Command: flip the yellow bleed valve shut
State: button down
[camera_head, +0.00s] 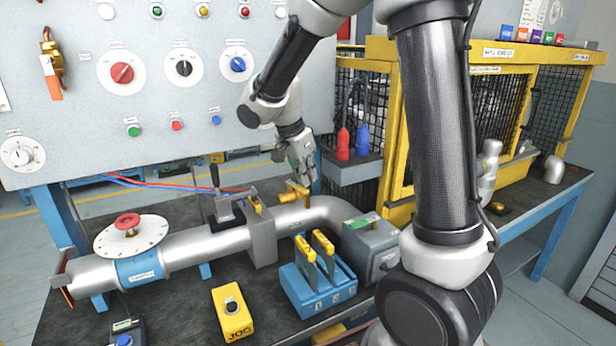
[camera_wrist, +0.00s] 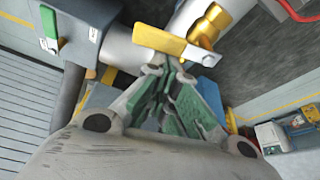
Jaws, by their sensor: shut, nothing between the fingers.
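The yellow bleed valve (camera_head: 293,193) sits on top of the silver pipe (camera_head: 327,210), near its bend. In the wrist view its flat yellow lever (camera_wrist: 158,39) lies across the picture just beyond my fingertips, beside a brass-coloured body (camera_wrist: 211,24). My gripper (camera_head: 308,177) points down just above and behind the valve, to the right of its lever. In the wrist view my gripper (camera_wrist: 170,68) has its green-padded fingers shut and empty, with the tips close to the lever. I cannot tell whether they touch it.
A blue block with yellow levers (camera_head: 318,275), a grey box with a green switch (camera_head: 370,245) and a yellow JOG box (camera_head: 232,312) stand in front. A red knob on a dial (camera_head: 127,222) is at left. The control panel (camera_head: 290,100) rises behind.

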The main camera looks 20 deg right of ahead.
jog(key=v, duration=1.2)
